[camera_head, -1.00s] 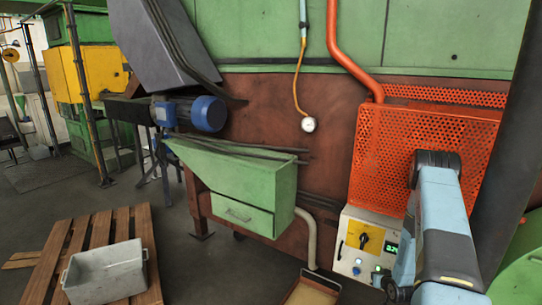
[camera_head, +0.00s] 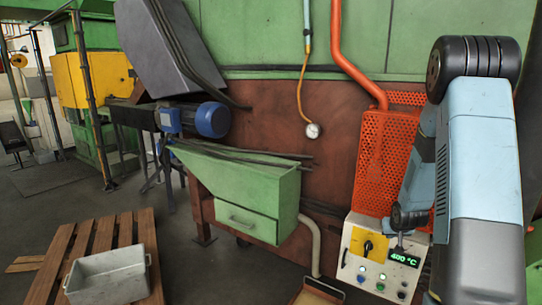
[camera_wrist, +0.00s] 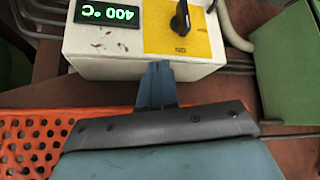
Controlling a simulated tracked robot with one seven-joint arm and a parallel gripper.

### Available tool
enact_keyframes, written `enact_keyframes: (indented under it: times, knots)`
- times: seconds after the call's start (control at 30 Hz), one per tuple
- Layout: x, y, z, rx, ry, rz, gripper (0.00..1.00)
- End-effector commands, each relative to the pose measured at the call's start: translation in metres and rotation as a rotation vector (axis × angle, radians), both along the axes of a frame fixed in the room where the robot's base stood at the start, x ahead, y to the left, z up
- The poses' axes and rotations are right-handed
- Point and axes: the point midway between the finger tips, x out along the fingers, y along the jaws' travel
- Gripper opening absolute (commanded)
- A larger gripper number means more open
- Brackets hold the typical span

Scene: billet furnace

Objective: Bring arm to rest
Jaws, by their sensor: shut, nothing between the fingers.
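My arm stands folded at the right of the head view, with its dark joint high up. My gripper (camera_head: 400,246) hangs in front of the upper part of the white control box (camera_head: 378,268). In the wrist view my gripper (camera_wrist: 157,70) is shut with nothing in it, and its tips show against the front edge of the control box (camera_wrist: 110,48). I cannot tell whether they touch it. The box has a black knob (camera_head: 368,248) on a yellow plate and a green display (camera_head: 404,259) reading 400 °C.
An orange perforated guard (camera_head: 385,160) is behind my arm. A green cabinet with a drawer (camera_head: 245,195) stands left of the box. A grey bin (camera_head: 107,277) sits on a wooden pallet (camera_head: 70,245) at lower left.

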Motion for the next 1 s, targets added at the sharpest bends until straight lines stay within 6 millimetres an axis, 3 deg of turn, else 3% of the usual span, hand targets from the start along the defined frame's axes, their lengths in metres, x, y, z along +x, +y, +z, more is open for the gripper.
enact_keyframes:
  times: [0.03, 0.2, 0.57, 1.0]
  knots:
    - [-0.006, 0.005, 0.016, -0.003, 0.009, -0.005, 0.00]
    - [-0.032, 0.018, 0.057, -0.002, 0.057, -0.027, 0.00]
    - [-0.091, 0.054, 0.137, 0.007, 0.128, -0.046, 0.00]
    - [-0.164, 0.113, 0.228, 0.019, 0.147, 0.002, 0.00]
